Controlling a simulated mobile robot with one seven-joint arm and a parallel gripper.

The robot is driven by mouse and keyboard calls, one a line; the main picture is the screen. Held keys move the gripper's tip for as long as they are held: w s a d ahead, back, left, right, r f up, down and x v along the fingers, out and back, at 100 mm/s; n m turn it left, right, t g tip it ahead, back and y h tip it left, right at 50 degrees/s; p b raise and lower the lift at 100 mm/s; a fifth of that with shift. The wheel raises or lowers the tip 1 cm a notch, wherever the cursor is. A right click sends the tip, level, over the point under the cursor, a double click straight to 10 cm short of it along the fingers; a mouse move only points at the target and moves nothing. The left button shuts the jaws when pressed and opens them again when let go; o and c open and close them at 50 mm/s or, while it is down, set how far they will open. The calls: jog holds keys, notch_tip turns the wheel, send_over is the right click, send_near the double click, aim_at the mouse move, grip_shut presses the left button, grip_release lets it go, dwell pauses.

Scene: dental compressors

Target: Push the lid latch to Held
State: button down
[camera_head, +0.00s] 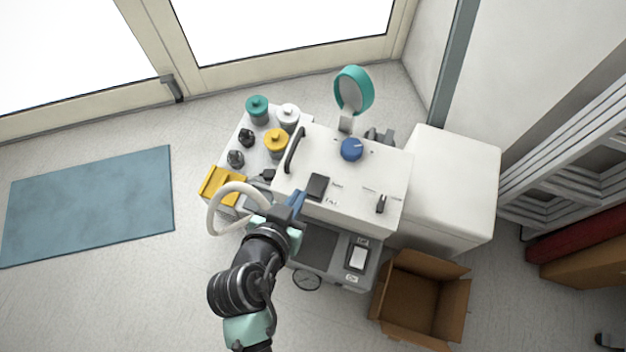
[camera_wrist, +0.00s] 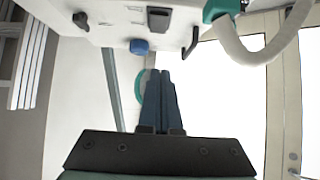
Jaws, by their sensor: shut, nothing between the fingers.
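The compressor's white top cover (camera_head: 340,150) carries a small dark upright lever (camera_head: 381,203) near its front right corner and a black square part (camera_head: 317,186) near its front left. Either could be the lid latch; the labels beside them are too small to read. In the wrist view the lever (camera_wrist: 81,20) is at upper left and the black square part (camera_wrist: 159,18) at top middle. My gripper (camera_head: 299,200) is shut and empty, its blue fingers by the cover's front left edge, close to the square part. The fingertips (camera_wrist: 162,76) show below the blue knob in the wrist view.
A blue knob (camera_head: 351,149) and black handle (camera_head: 294,150) stand on the cover. A teal round gauge (camera_head: 354,91) rises behind. Left are jars and a yellow box (camera_head: 222,184); right, a white cabinet (camera_head: 455,185) and an open carton (camera_head: 420,300). A pale hose loops beside my wrist.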

jog(key=b, duration=0.3)
send_over(315, 180)
jog(key=s, duration=0.2)
jog(key=f, duration=0.6)
jog(key=shift+a+f, duration=0.25)
jog(key=shift+a, duration=0.05)
notch_tip(315, 180, down, 3)
jog(key=shift+r+b, duration=0.2)
jog(key=shift+b, duration=0.25)
jog(key=shift+f, duration=0.5)
jog(key=shift+w+f, duration=0.2)
jog(key=shift+f, duration=0.05)
jog(key=shift+w+d, duration=0.1)
jog(key=shift+w, duration=0.05)
jog(key=shift+w+d+r, duration=0.2)
jog(key=shift+w, duration=0.4)
jog(key=shift+r, duration=0.1)
